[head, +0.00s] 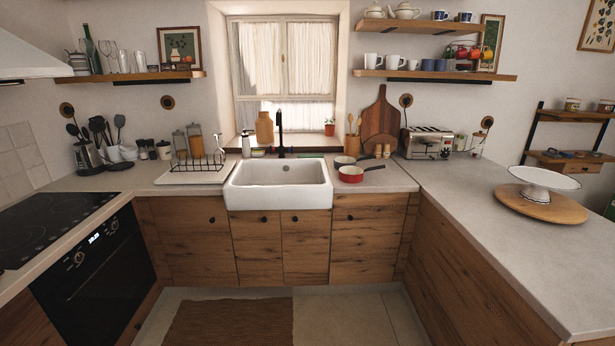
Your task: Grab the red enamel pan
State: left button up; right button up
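The red enamel pan (351,174) sits on the back counter, just right of the white sink (278,184). Its handle points right, toward the corner of the counter. A second, pale pan (344,160) stands right behind it; whether the two touch I cannot tell. Neither of my grippers is in the head view.
A toaster (426,142), cutting board (381,125) and utensil holder (352,145) stand behind and right of the pan. A white cake stand (543,181) is on the right counter.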

aim_at(363, 172)
jog(key=i+z, duration=0.2)
jog(key=i, duration=0.2)
jog(key=i+j+z, duration=0.15)
jog(key=i, duration=0.2)
jog(key=i+j+z, duration=0.2)
jog(key=i, duration=0.15)
